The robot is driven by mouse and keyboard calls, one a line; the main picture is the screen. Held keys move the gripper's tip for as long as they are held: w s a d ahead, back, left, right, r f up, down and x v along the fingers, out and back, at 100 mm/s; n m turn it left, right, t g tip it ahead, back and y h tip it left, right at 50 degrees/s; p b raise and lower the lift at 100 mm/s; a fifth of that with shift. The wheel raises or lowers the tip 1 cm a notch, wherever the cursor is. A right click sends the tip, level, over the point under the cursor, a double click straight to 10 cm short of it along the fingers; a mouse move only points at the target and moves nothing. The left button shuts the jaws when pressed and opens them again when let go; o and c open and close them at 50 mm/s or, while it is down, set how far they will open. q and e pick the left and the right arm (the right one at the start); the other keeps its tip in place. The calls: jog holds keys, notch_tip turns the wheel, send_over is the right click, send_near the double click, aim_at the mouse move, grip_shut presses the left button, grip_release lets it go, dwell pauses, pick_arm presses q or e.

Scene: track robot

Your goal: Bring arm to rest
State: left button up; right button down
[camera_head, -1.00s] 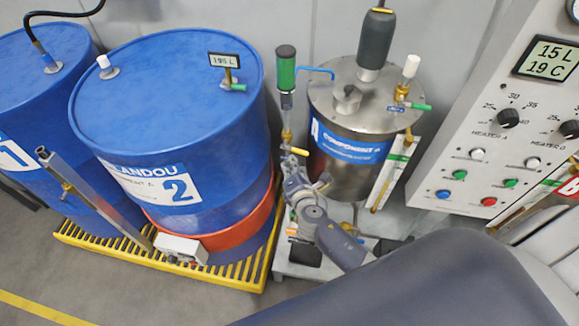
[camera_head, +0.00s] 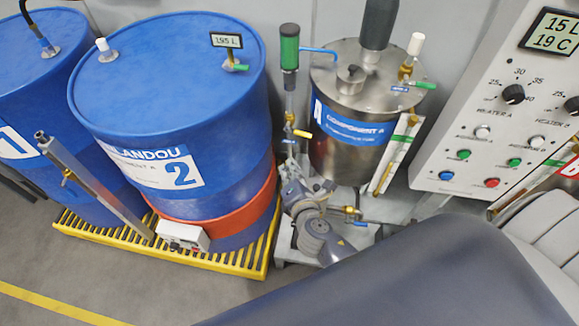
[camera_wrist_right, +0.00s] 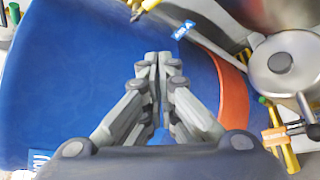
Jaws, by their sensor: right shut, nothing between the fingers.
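My right gripper (camera_head: 291,172) is in the lower middle of the head view, beside the right side of blue drum 2 (camera_head: 165,70) and in front of the steel component A tank (camera_head: 345,155). In the right wrist view my right gripper (camera_wrist_right: 159,58) has its fingers closed together with nothing between them. The blue drum wall (camera_wrist_right: 80,70) fills the background there, with the drum's orange band (camera_wrist_right: 233,95) to the right. I cannot tell the exact gap to the drum. My dark arm link covers the lower right of the head view. My left gripper is not in view.
Blue drum 1 (camera_head: 25,75) stands at the left. The yellow grating (camera_head: 90,238) is under the drums. A green-handled valve pipe (camera_head: 289,60) rises beside the tank. A control panel (camera_head: 500,130) is at the right. Grey floor (camera_head: 40,265) is free at lower left.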

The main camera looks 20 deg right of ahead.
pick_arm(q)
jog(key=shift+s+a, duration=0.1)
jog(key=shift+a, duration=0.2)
